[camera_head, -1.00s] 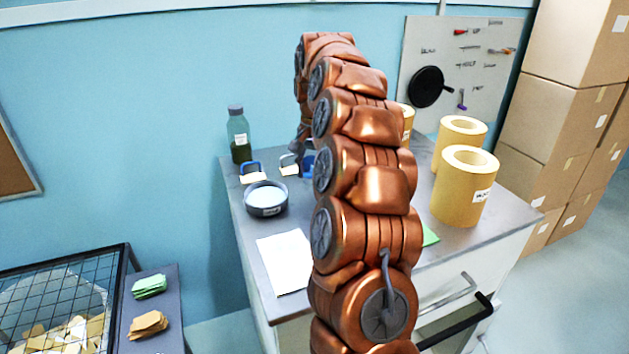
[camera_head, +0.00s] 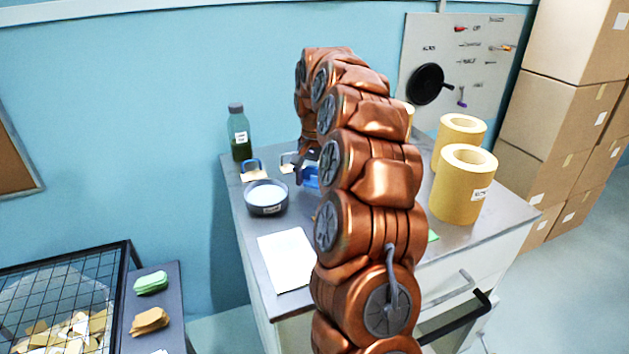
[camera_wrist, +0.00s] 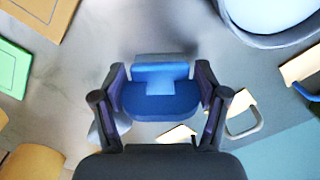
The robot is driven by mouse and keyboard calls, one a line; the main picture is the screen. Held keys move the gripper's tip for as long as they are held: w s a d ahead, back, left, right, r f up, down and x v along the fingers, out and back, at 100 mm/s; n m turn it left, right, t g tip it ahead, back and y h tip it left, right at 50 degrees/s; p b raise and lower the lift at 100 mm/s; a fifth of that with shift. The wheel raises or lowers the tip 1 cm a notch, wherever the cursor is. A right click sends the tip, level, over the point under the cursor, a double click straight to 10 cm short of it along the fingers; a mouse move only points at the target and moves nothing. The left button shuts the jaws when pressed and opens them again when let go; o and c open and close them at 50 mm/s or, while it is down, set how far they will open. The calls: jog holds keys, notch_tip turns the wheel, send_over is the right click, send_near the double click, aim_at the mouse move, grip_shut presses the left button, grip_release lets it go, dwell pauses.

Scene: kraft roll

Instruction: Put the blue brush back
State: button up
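A bright blue piece with a lighter raised T-shaped part, which looks like the blue brush (camera_wrist: 160,97), sits between my gripper's fingers in the wrist view. It also shows in the head view (camera_head: 311,178), low over or on the grey worktop and partly behind my arm. Bristles cannot be made out. My gripper (camera_wrist: 160,78) has its fingers apart, one on each side of the blue piece. Whether they touch it is not clear. A small blue loop with a cream piece (camera_head: 253,171) stands at the worktop's left back.
A grey loop with a cream piece (camera_wrist: 242,114) stands close by. A round bowl (camera_head: 266,197), a green bottle (camera_head: 240,135) and a white sheet (camera_head: 286,260) are on the left. Yellow rolls (camera_head: 461,186) stand on the right. A green pad (camera_wrist: 13,68) lies in the wrist view.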

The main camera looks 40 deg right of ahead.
aim_at(315, 170)
jog(key=shift+o, duration=0.5)
jog(key=shift+r, duration=0.1)
jog(key=shift+d+r+b, duration=0.1)
jog(key=shift+r+b, duration=0.55)
jog(key=shift+r, duration=3.9)
notch_tip(315, 170, up, 3)
jog(key=shift+p, duration=1.1)
